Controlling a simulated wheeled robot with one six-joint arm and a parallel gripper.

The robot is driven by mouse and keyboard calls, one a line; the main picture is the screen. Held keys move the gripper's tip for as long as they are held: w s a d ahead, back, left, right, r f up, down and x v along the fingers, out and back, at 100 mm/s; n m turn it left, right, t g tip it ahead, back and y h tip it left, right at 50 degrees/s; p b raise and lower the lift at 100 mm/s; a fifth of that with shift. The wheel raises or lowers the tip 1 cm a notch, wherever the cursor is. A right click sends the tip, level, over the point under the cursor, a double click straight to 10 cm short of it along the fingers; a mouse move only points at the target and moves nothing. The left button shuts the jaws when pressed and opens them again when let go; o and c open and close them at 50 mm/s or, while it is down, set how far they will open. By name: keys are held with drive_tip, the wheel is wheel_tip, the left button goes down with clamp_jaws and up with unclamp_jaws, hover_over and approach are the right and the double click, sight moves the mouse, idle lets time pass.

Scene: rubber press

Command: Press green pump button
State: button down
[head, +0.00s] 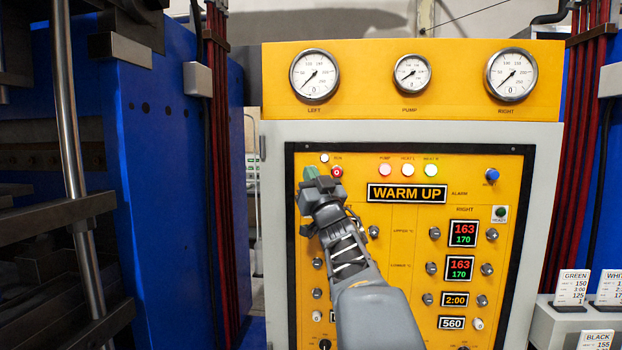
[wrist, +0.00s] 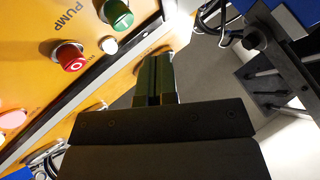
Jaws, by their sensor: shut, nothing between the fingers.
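The green pump button (head: 311,173) is at the upper left of the yellow control panel, partly hidden by my gripper (head: 314,183). In the wrist view the green button (wrist: 116,14) shows at the top, with the word PUMP to its left. My gripper (wrist: 157,62) is shut and empty in the wrist view. Its fingertips point toward the panel, to the right of and below the green button in that picture. I see no clear contact with the button.
A red button (head: 337,172) sits right beside the green one; it also shows in the wrist view (wrist: 69,57). Pink-white lamps (head: 407,170) and a WARM UP display (head: 407,194) are to the right. A blue press (head: 170,180) stands left.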

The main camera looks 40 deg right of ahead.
drive_tip(key=shift+s+a+b, duration=0.55)
drive_tip(key=shift+s+a, duration=0.35)
drive_tip(key=shift+s, duration=0.05)
idle(0.4)
wheel_tip(320, 180, down, 22)
drive_tip(key=d+m+g+h, duration=0.2)
drive_tip(key=d+m+g, duration=0.15)
drive_tip(key=g, duration=0.85)
drive_tip(key=s+a+f+n+g+y, duration=0.3)
drive_tip(key=s+a+f, duration=0.5)
drive_tip(key=a, duration=0.5)
drive_tip(key=s+a+f+n+g+y, duration=0.3)
drive_tip(key=s+a+f, duration=0.5)
drive_tip(key=a+f, duration=0.3)
drive_tip(key=a+g+y, duration=0.1)
drive_tip(key=g, duration=0.1)
drive_tip(key=shift+a+f+g+y, duration=0.2)
drive_tip(key=shift+a+g+y, duration=0.1)
drive_tip(key=shift+a+g, duration=0.1)
